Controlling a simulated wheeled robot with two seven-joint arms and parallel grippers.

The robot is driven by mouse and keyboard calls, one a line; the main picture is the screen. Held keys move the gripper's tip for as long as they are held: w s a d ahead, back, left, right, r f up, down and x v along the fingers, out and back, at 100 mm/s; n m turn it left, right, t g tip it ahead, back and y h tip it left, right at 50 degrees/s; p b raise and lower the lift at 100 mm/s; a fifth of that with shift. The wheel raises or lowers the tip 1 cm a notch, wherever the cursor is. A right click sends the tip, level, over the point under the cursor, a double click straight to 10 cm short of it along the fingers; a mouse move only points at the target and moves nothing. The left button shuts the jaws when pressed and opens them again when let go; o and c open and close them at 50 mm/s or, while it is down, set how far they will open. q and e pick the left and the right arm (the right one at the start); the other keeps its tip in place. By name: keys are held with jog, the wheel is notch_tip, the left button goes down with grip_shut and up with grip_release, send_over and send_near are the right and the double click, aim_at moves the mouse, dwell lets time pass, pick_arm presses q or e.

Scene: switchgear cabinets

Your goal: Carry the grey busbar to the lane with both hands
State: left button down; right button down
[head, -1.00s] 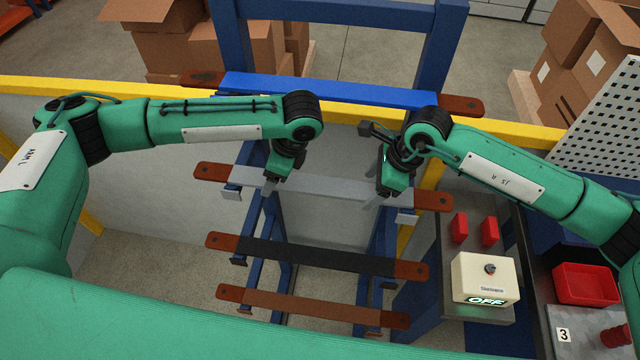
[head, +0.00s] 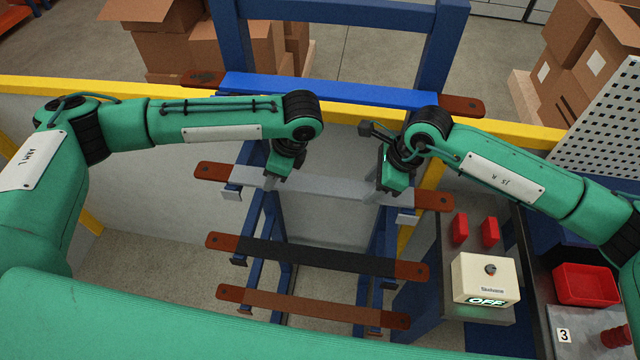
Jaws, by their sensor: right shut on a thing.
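The grey busbar (head: 325,189) lies across the rack, with copper-brown ends at left and right. It is level with the rack's upper brackets. My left gripper (head: 269,184) points down at the bar's left part; its fingers are small and partly hidden by its own body, so I cannot tell whether they are shut. My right gripper (head: 373,196) is shut on the grey busbar at its right part. The lane is not clearly marked in this view.
A blue bar (head: 330,90) lies behind the grey one. A black bar (head: 315,255) and a brown bar (head: 310,306) lie in front. A switch box (head: 486,278) reading OFF and a red bin (head: 585,284) stand at the right. A yellow rail (head: 510,132) crosses behind.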

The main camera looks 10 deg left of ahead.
pick_arm(q)
jog(key=shift+w+r, duration=0.1)
jog(key=shift+r, duration=0.2)
pick_arm(e)
jog(key=shift+w+r, duration=0.15)
jog(key=shift+r, duration=0.2)
